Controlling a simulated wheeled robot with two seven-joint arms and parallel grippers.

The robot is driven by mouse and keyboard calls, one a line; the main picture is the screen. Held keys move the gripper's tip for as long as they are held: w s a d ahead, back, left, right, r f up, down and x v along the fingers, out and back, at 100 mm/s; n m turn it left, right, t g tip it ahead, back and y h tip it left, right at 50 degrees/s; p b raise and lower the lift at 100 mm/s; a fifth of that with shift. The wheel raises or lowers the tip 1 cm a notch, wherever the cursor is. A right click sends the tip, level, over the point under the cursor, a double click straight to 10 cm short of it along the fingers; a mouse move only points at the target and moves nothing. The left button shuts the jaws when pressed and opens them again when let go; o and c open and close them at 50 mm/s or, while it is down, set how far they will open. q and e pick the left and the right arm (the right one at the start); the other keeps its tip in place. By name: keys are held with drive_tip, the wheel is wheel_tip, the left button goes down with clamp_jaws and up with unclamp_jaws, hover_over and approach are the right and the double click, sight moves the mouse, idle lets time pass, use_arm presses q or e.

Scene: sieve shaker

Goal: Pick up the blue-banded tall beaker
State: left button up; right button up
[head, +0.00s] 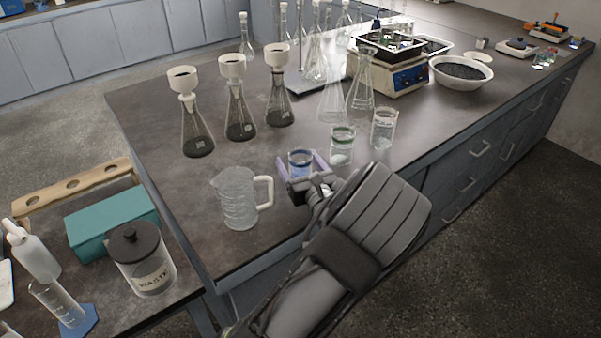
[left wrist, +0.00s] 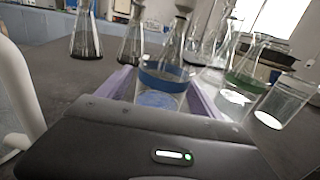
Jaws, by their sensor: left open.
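The blue-banded tall beaker (head: 300,156) stands on the dark bench top, clear glass with a blue band near its top. My left gripper (head: 302,167) is open, its purple fingers on either side of the beaker. In the left wrist view the blue-banded beaker (left wrist: 163,84) stands between the two purple fingers of the left gripper (left wrist: 160,95). Whether either finger touches the glass I cannot tell. The beaker's lower part is partly hidden by the gripper. My right gripper is not in view.
A clear jug with a handle (head: 236,202) stands left of the gripper. A green-banded beaker (head: 342,147) and another beaker (head: 383,128) stand to the right. Several flasks with white funnels (head: 236,115) stand behind. The bench's front edge is close.

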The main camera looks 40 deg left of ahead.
use_arm(q)
drive_tip(key=shift+x, duration=1)
drive_tip(key=shift+c, duration=0.6)
clamp_jaws()
drive_tip(key=shift+r, duration=0.2)
wheel_tip(320, 180, up, 10)
drive_tip(key=p, duration=0.1)
drive_tip(key=shift+f+p, duration=0.2)
drive_tip(key=shift+p, duration=0.15)
idle(0.5)
drive_tip(key=shift+r, duration=0.1)
idle(0.6)
wheel_tip(320, 180, up, 5)
drive_tip(key=p, duration=0.5)
